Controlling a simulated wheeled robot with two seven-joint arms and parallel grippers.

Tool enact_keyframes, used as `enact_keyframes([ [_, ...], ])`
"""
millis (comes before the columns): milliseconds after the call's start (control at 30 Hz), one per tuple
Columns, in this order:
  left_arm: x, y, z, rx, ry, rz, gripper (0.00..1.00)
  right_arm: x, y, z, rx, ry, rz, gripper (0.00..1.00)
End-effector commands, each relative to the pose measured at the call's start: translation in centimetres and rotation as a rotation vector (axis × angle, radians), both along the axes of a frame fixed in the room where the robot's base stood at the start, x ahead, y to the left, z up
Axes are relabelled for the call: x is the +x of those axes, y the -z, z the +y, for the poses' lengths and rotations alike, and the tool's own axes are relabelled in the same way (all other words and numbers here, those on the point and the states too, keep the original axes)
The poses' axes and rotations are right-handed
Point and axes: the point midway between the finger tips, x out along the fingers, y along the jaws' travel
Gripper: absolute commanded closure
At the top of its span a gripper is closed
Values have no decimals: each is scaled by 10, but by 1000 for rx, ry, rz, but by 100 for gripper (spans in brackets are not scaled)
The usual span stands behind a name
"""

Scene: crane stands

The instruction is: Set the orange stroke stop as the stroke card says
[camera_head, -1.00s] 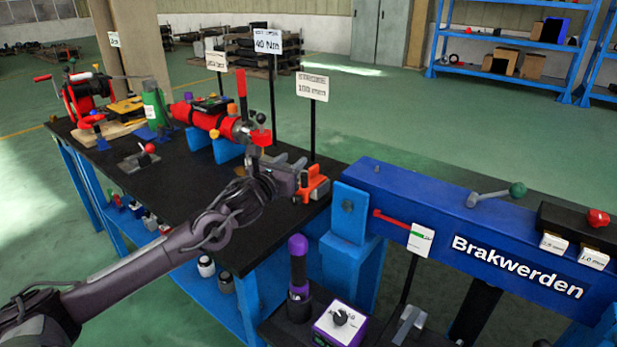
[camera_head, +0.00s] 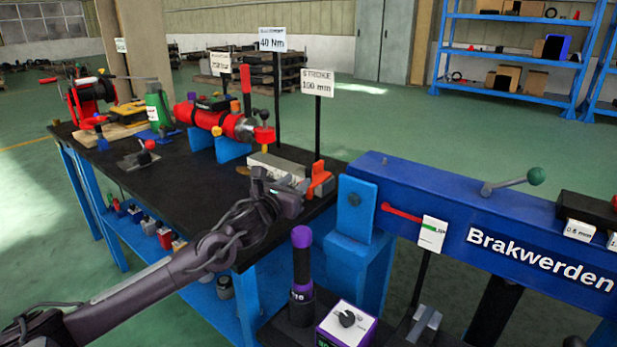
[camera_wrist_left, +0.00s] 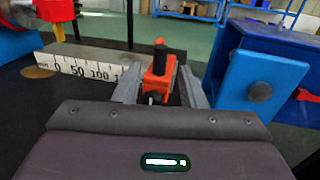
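The orange stroke stop (camera_head: 320,181) sits at the right end of a pale scale bar (camera_head: 277,168) on the black bench. In the left wrist view, the stop (camera_wrist_left: 158,72) has a dark knob on top and stands beyond the bar's visible marks 0, 50 and 100; a finger hides the bar's end. The stroke card (camera_head: 318,82) reads "STROKE 100 mm". My left gripper (camera_head: 284,190) is in front of the bar, left of the stop. In the left wrist view its fingers (camera_wrist_left: 158,90) are apart, with the stop showing between them. My right gripper is out of view.
A red cylinder (camera_head: 215,120) on blue blocks stands behind the bar, with a "40 Nm" card (camera_head: 272,40) on a pole. A blue beam marked "Brakwerden" (camera_head: 480,225) is close on the right. The black bench top (camera_head: 200,195) is clear at front left.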

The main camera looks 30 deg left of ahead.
Motion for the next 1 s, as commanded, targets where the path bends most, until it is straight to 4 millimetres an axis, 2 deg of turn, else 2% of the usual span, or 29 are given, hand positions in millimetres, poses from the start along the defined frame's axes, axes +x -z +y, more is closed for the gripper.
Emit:
enact_keyframes([
  [600, 68, -2, 8, -3, 1, -2, 63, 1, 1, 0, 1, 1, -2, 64],
  [1000, 75, -1, 8, 1, 2, 0, 63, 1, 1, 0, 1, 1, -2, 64],
])
